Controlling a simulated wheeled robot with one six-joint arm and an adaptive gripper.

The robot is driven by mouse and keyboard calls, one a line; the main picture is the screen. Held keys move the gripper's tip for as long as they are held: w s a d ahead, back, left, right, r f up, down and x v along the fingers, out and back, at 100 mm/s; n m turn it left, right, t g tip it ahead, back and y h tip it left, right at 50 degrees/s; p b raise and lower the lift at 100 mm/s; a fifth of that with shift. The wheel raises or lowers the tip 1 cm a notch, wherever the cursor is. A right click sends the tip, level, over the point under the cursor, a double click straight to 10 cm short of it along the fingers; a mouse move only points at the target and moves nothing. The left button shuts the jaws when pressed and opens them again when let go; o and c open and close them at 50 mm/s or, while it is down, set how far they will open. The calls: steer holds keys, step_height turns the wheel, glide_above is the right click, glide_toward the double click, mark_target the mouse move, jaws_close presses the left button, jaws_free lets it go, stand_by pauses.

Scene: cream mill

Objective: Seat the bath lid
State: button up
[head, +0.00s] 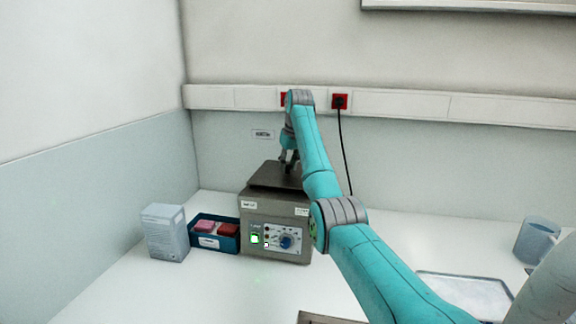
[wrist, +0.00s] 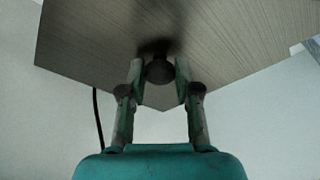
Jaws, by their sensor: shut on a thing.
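The bath (head: 273,215) is a grey-brown box on the white counter, with a front panel holding a lit green switch and a blue dial. Its dark flat lid (head: 272,176) is at the top of the box; whether it lies flush on the rim cannot be told. In the wrist view the lid (wrist: 200,40) is a wide grey-brown plate with a round dark knob (wrist: 159,70). My gripper (wrist: 160,72) is shut on this knob, one finger on each side. In the head view my gripper (head: 289,160) is over the lid, partly hidden by my arm.
A blue tray (head: 214,242) with pink and red items stands left of the bath, next to a grey-white box (head: 166,232). A black cable (head: 343,150) hangs from a red socket (head: 339,101) behind. A grey-blue mug (head: 536,240) and a pale tray (head: 466,292) are at the right.

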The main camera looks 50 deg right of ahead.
steer(key=shift+f, duration=0.45)
stand_by(1.4)
steer(key=o, duration=1.6)
steer(key=shift+o, duration=0.2)
steer(key=shift+r, duration=1.45)
steer(key=shift+r, duration=0.1)
steer(key=shift+r, duration=1.4)
steer(key=shift+r, duration=0.1)
